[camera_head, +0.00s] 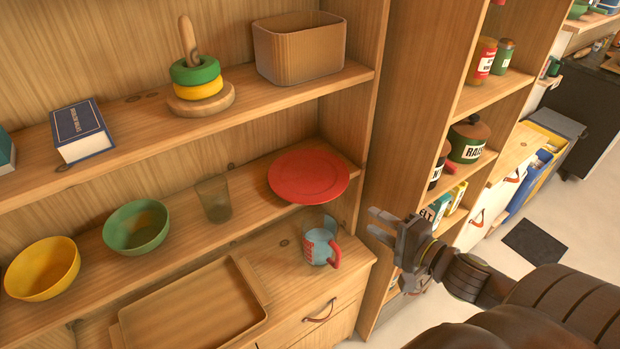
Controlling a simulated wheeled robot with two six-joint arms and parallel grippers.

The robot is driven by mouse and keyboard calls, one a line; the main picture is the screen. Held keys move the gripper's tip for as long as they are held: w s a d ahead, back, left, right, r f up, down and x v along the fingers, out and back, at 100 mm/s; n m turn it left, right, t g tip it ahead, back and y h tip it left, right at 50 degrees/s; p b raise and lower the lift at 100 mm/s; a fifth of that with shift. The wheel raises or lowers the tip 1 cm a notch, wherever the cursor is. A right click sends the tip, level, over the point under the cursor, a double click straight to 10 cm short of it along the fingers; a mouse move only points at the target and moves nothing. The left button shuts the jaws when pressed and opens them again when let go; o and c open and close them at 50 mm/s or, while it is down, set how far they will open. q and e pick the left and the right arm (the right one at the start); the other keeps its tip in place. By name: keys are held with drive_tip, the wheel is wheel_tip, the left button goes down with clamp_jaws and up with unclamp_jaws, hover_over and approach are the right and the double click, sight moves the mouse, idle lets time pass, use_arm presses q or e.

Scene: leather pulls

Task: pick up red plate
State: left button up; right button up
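The red plate (308,176) lies flat on the middle shelf at its right end, close to the shelf's upright side panel. My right gripper (376,227) is to the right of and below the plate, in front of the side panel. It is apart from the plate, and its fingers point left. Its fingertips show a gap between them with nothing held. My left gripper is not in this view.
A glass (214,199), a green bowl (136,227) and a yellow bowl (42,268) stand left of the plate. Below are a blue mug (318,246) with a red handle and a wooden tray (190,306). The upper shelf (290,92) overhangs the plate's level.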

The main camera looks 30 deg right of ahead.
drive_tip(key=b, duration=0.5)
approach(321, 194)
drive_tip(key=shift+b+x, duration=1)
drive_tip(key=shift+x, duration=3.8)
drive_tip(key=shift+d, duration=0.1)
drive_tip(key=shift+c, duration=0.4)
clamp_jaws()
